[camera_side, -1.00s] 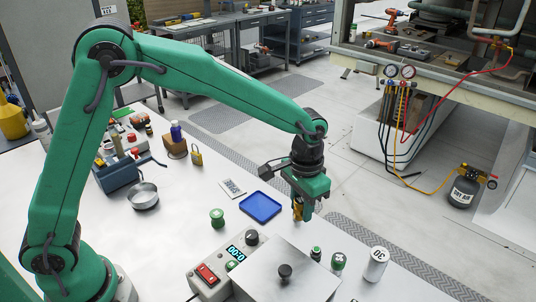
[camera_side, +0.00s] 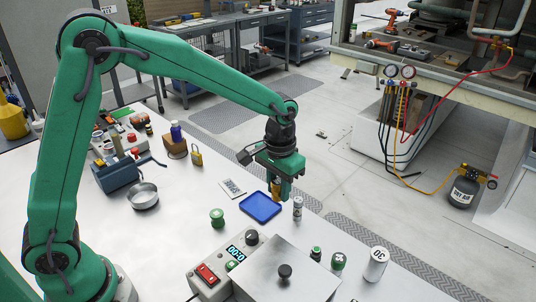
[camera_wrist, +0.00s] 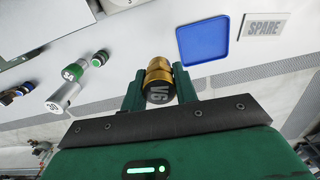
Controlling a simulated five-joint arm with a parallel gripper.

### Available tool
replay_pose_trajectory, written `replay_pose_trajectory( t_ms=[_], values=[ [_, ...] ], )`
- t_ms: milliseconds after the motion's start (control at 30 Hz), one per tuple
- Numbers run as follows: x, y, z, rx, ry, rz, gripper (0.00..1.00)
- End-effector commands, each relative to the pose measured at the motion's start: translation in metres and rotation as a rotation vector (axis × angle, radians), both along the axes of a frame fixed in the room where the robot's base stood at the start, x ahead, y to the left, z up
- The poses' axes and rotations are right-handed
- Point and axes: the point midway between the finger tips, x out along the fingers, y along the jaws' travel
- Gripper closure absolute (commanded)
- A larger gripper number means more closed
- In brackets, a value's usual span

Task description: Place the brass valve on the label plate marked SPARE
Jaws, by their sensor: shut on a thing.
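My gripper (camera_side: 277,188) is shut on the brass valve (camera_side: 275,186) and holds it above the table, near the far right corner of the blue tray. In the wrist view the brass valve (camera_wrist: 158,70), with a black lettered end, sits between the two green fingers of my gripper (camera_wrist: 160,92). The label plate marked SPARE (camera_wrist: 265,26) is pale grey and lies flat at the upper right there, apart from the valve. In the side view the plate (camera_side: 232,188) lies left of the gripper, beyond the tray; nothing rests on it.
The blue tray (camera_side: 260,207) lies empty between plate and gripper. A silver cylinder (camera_side: 297,207) stands right of the tray. A green knob-shaped part (camera_side: 217,217) and a brass padlock (camera_side: 196,155) stand near the plate. A control box (camera_side: 227,268) is at the front.

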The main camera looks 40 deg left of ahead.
Motion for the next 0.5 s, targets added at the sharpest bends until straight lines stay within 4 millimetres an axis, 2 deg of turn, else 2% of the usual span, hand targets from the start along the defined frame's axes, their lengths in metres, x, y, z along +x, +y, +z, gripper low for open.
replay_pose_trajectory(
  t_ms=[33, 200, 333, 500],
  values=[
    [0.0, 0.016, 0.002, 0.0, -0.002, 0.046, 0.97],
    [-0.006, 0.058, 0.007, 0.0, -0.002, 0.178, 0.97],
    [-0.012, 0.081, 0.009, 0.0, -0.002, 0.252, 0.97],
    [-0.015, 0.095, 0.01, 0.0, -0.001, 0.3, 0.97]
  ],
)
